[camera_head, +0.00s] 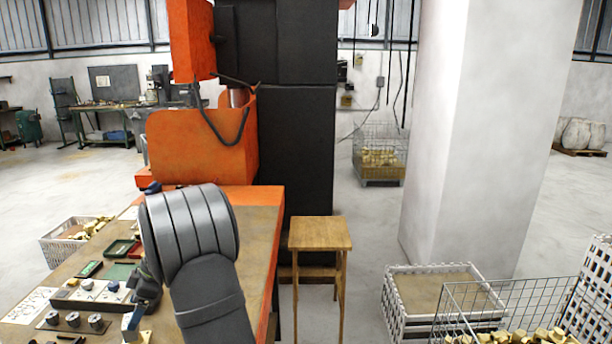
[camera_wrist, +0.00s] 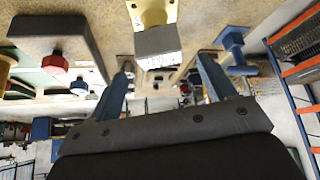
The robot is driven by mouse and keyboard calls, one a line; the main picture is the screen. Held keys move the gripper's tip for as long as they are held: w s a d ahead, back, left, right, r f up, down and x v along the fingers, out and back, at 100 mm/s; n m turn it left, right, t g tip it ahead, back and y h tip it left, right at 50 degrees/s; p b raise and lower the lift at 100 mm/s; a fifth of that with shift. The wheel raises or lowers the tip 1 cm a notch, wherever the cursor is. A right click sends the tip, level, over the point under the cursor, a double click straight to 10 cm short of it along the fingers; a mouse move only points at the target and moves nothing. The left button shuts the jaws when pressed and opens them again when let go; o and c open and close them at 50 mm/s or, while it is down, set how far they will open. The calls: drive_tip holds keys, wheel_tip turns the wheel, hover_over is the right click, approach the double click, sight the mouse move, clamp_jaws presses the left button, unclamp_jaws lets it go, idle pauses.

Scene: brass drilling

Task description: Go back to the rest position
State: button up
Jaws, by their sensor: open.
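My gripper (camera_wrist: 166,64) shows in the wrist view with two blue fingers spread apart and nothing between them. Beyond the fingertips is a grey block with a brass-coloured piece (camera_wrist: 152,12) on the workbench top. In the head view my grey arm reaches over the workbench (camera_head: 258,222). My gripper (camera_head: 139,305) is low over the bench's left part, partly hidden behind the arm. Whether the fingertips touch anything there cannot be told.
A control box with knobs (camera_head: 92,291) and small trays (camera_head: 119,249) lie close to the gripper. The orange and black drilling machine (camera_head: 205,137) stands behind. A wooden stool (camera_head: 320,234), a white crate (camera_head: 392,296) and a wire basket of brass parts (camera_head: 470,296) stand right.

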drive_tip(key=v, duration=0.6)
drive_tip(key=x, duration=1.2)
drive_tip(key=shift+d, duration=0.1)
drive_tip(key=r, duration=0.5)
drive_tip(key=shift+w+d, duration=0.15)
drive_tip(key=shift+d, duration=0.2)
drive_tip(key=w+d+r, duration=0.2)
drive_tip(key=d+r, duration=0.4)
drive_tip(key=d, duration=0.4)
drive_tip(key=m+t, duration=0.1)
hover_over(127, 322)
drive_tip(key=w, duration=0.5)
drive_tip(key=f, duration=0.1)
drive_tip(key=s+a+f+t, duration=0.1)
drive_tip(key=a, duration=1.2)
drive_tip(key=s+a+f+m, duration=0.1)
drive_tip(key=s+a, duration=0.3)
drive_tip(key=a, duration=0.5)
drive_tip(key=s+a+f+m+t, duration=0.1)
drive_tip(key=s+a+f, duration=0.3)
drive_tip(key=a, duration=0.5)
drive_tip(key=shift+s+a+f, duration=0.3)
drive_tip(key=shift+s+a, duration=0.1)
drive_tip(key=shift+s, duration=0.2)
